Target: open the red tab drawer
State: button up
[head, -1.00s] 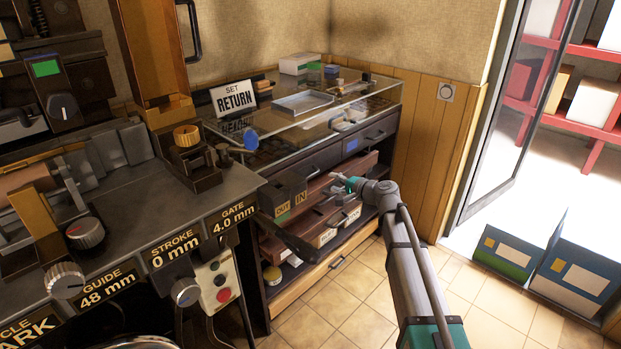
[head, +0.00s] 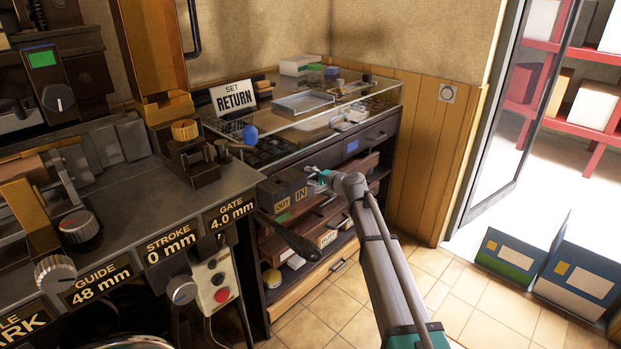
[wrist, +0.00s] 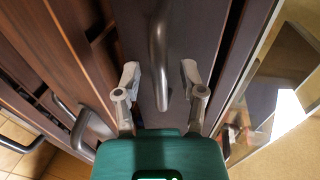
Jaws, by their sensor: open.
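My gripper (head: 316,178) is at the front of the dark drawer cabinet under the glass top. In the wrist view its two grey fingers (wrist: 160,76) are spread apart, one on each side of a curved dark bar handle (wrist: 157,45) on a dark drawer front (wrist: 195,45). The handle's lower end shows between the fingertips; I cannot tell whether they touch it. No red tab is clear in either view. In the head view, a blue tab (head: 351,146) marks a drawer on the cabinet's upper row, and my arm hides part of the front.
More bar handles (wrist: 83,128) lie left in the wrist view. The IN/OUT box (head: 283,194) and a dark lever (head: 290,240) stand close left of my gripper. A RETURN sign (head: 233,97) and tray (head: 303,103) sit on the glass top.

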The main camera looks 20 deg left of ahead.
grip_shut()
dwell(0.5)
